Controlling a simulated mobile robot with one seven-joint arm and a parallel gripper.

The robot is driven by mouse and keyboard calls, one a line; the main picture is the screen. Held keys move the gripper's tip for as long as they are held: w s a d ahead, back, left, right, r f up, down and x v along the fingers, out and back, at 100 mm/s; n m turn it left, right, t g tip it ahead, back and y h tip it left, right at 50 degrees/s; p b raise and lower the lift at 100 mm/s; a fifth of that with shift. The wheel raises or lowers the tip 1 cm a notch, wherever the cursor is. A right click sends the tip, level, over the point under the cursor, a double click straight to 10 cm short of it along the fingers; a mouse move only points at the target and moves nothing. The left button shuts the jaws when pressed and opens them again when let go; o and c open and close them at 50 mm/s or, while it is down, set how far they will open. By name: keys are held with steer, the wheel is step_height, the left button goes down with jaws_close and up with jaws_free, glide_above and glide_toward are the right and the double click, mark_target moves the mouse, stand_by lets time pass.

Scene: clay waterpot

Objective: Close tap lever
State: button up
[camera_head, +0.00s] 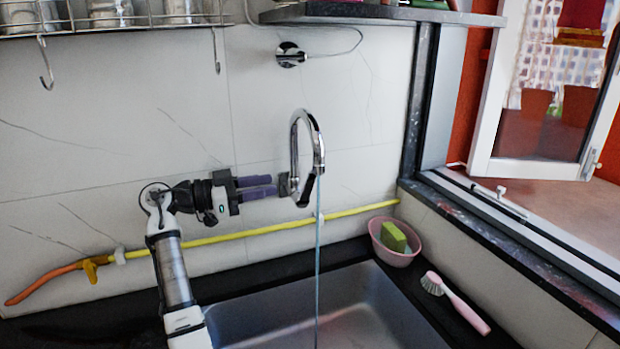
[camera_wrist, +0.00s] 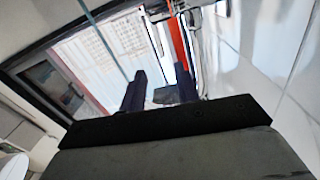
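The chrome gooseneck tap (camera_head: 319,145) stands against the tiled wall above the sink. A thin stream of water (camera_head: 318,255) runs down from it. A dark, slanted lever-like part (camera_head: 306,192) shows at its lower end, and a small grey block (camera_head: 284,184) sits to its left. My gripper (camera_head: 274,185) reaches in from the left, its two purple fingers level and their tips just short of the grey block. In the wrist view my gripper (camera_wrist: 160,88) is open, with a gap between the fingers. A grey piece (camera_wrist: 165,95) shows between them; I cannot tell whether they touch it.
The grey sink (camera_head: 355,315) lies below. A yellow hose (camera_head: 225,237) runs along the wall under my arm. A pink bowl (camera_head: 392,255) with a green sponge and a brush (camera_head: 455,302) are at the right. Hooks (camera_head: 46,65) hang from the rack at upper left.

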mark_target(307, 178)
steer(key=p+x, duration=0.3)
steer(key=x, duration=0.7)
steer(key=shift+r, duration=0.1)
steer(key=shift+w+d, duration=0.25)
steer(key=shift+d, duration=0.35)
steer(key=shift+c, duration=0.4)
jaws_close()
